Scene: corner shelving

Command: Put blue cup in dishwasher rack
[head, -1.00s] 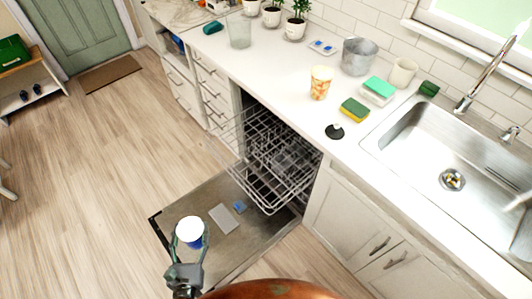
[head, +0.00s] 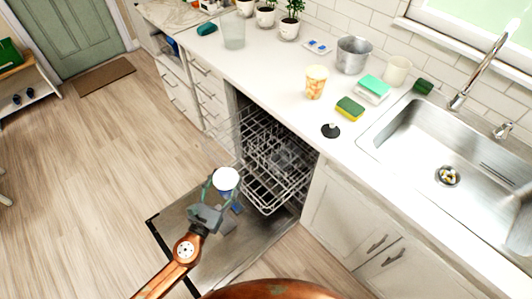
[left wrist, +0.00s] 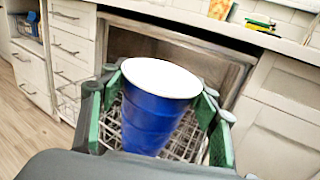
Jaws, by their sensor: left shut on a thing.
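The blue cup (head: 226,181) is blue outside and white inside. My left gripper (head: 218,190) is shut on it and holds it above the open dishwasher door, just left of the rack. In the left wrist view the cup (left wrist: 155,110) sits between the two green-padded fingers (left wrist: 152,120), its white opening tilted toward the camera. The dishwasher rack (head: 272,180) is a wire rack pulled out of the opening under the counter; in the left wrist view it shows partly behind the cup. My right gripper is not in view.
The dishwasher door (head: 180,225) lies folded down over the wooden floor. The counter (head: 280,85) above holds a patterned cup (head: 316,82), a metal bucket (head: 354,55), sponges (head: 350,108) and a black stopper (head: 331,130). A sink (head: 440,150) is at right. Open floor lies at left.

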